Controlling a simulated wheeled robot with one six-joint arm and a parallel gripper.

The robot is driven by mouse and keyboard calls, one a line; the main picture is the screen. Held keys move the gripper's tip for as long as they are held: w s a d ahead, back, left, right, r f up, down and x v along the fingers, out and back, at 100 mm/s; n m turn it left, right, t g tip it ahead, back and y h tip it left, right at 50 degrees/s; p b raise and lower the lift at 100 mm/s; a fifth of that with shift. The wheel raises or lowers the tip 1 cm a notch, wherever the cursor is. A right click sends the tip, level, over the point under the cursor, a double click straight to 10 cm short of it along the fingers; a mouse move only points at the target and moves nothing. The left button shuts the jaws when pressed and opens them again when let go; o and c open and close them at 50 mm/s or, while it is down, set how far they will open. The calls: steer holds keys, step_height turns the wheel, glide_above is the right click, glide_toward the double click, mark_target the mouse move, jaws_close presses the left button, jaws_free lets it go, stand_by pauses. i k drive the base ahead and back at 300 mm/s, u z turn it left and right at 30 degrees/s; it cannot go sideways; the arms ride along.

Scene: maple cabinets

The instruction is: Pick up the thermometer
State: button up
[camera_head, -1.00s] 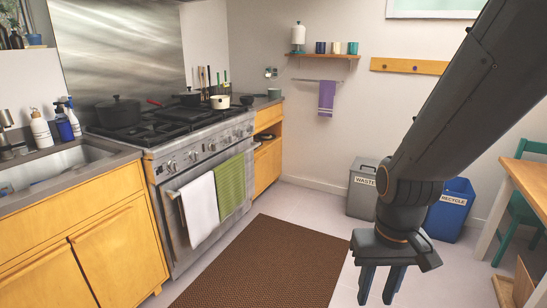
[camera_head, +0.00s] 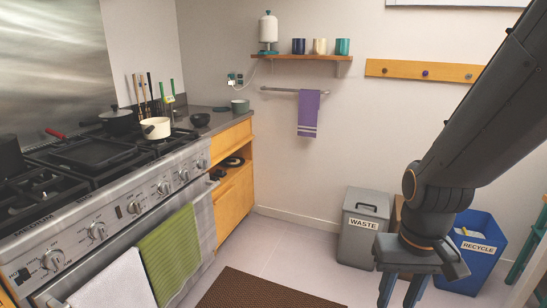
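I cannot make out a thermometer for certain in the head camera view. My gripper (camera_head: 401,291) hangs at the lower right, pointing down. Its two fingers are apart with nothing visible between them, and their tips are near the bottom edge of the picture. It appears in front of the waste bin and the recycle bin, well away from the counter and stove.
The stove (camera_head: 125,210) with pots fills the left. A short counter (camera_head: 217,122) beyond holds a cup (camera_head: 240,106) and a dark bowl (camera_head: 200,119). A waste bin (camera_head: 361,228) and recycle bin (camera_head: 474,252) stand by the wall. Floor around the brown mat (camera_head: 262,290) is clear.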

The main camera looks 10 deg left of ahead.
mark_target(170, 99)
steer(key=u, duration=0.25)
steer(key=i, duration=1.85)
steer(key=u, duration=0.45)
